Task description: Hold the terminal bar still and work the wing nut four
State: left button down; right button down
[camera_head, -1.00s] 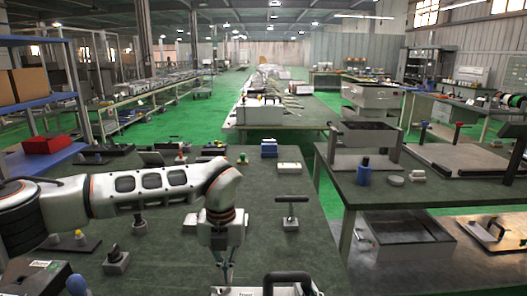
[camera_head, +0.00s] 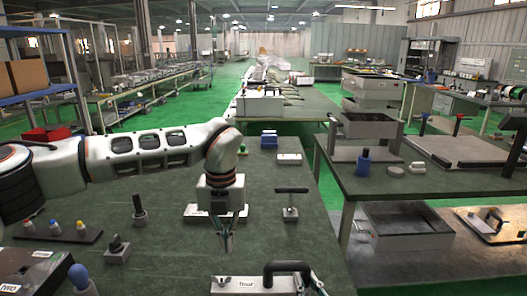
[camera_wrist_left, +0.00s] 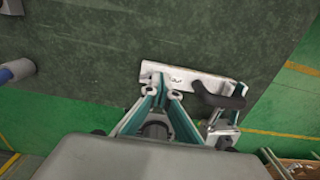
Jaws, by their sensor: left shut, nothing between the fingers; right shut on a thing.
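A pale bar labelled "four" (camera_head: 245,284) lies at the bottom edge of the head view, with a black arched handle (camera_head: 290,268) at its right end. The bar also shows in the left wrist view (camera_wrist_left: 195,83). My left gripper (camera_head: 227,249) points down above the bar's left part, shut and empty, its tips apart from the bar in the head view. Its fingers converge in the left wrist view (camera_wrist_left: 161,92). My right gripper (camera_wrist_left: 222,128) is partly visible there, shut on the black handle (camera_wrist_left: 220,98).
A T-handled stand (camera_head: 290,200) and a small post on a block (camera_head: 117,250) stand on the green bench. A dark strip with coloured pegs (camera_head: 58,233) lies at the left. A blue-knobbed part (camera_head: 78,279) is near front left. Free bench surface lies around the bar.

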aim_at(221, 280)
pick_arm(q)
jog(key=shift+w+a+f, duration=0.1)
jog(key=shift+a+f, duration=0.4)
jog(key=shift+f, duration=0.5)
jog(key=shift+w+a+f, duration=0.1)
jog(key=shift+a+f, duration=0.45)
jog(key=shift+f, duration=0.45)
jog(key=shift+a+f, duration=0.5)
jog(key=shift+f, duration=0.5)
jog(key=shift+s+d, duration=0.25)
jog(key=shift+s, duration=0.3)
jog(key=shift+w+d, duration=0.15)
jog(key=shift+d, duration=0.4)
jog(key=shift+d, duration=0.35)
jog(key=shift+d, duration=0.25)
